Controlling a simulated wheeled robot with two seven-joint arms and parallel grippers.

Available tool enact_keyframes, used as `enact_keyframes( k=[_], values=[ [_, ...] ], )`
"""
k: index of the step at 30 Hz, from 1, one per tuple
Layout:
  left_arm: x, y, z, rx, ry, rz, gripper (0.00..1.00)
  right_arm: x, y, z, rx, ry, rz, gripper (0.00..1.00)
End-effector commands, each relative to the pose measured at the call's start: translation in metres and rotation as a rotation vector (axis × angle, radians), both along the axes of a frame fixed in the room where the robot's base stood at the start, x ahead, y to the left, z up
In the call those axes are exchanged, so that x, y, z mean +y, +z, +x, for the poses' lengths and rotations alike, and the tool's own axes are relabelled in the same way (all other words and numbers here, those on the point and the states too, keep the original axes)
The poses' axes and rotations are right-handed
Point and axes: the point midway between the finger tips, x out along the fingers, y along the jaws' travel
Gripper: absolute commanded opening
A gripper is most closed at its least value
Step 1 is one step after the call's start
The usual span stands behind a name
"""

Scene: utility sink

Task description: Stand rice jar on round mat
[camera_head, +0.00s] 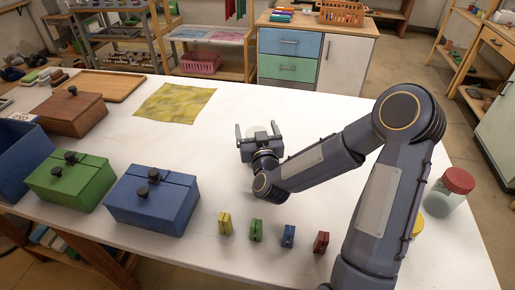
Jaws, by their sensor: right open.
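A jar with a red lid (459,180) and a pale, whitish body stands upright on the white table at the right, beyond my right arm. I cannot tell for sure that it is the rice jar. A yellow rounded edge (417,224) shows just left of the jar; my arm hides most of it, so I cannot tell whether it is the round mat. My right gripper (256,129) is open over the middle of the table, far left of the red-lidded jar. A pale roundish shape shows around its fingers, too unclear to name. My left gripper is not in view.
Blue (153,203) and green (70,184) boxes with black knobs stand at the left. A brown box (72,114), wooden board (101,87) and yellow cloth (174,104) lie behind. Small yellow, green, blue and red blocks (321,242) line the front. The table's back middle is clear.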

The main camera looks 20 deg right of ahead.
Motion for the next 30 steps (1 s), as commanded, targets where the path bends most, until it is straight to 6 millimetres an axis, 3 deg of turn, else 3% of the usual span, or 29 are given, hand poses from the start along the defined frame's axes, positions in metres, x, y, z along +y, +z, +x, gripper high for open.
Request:
enact_keyframes(
  k=[5, 23, 30],
  values=[
    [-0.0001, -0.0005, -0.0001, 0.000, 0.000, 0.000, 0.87, 0.0001, -0.0003, 0.0000, 0.000, 0.001, 0.000, 0.84],
    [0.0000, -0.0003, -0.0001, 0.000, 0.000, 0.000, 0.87, 0.0003, 0.0005, -0.0001, -0.002, 0.001, -0.001, 0.07],
    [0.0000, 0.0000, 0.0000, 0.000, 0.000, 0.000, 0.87, 0.0003, 0.0026, -0.0001, -0.003, 0.001, -0.001, 0.06]
  ],
)
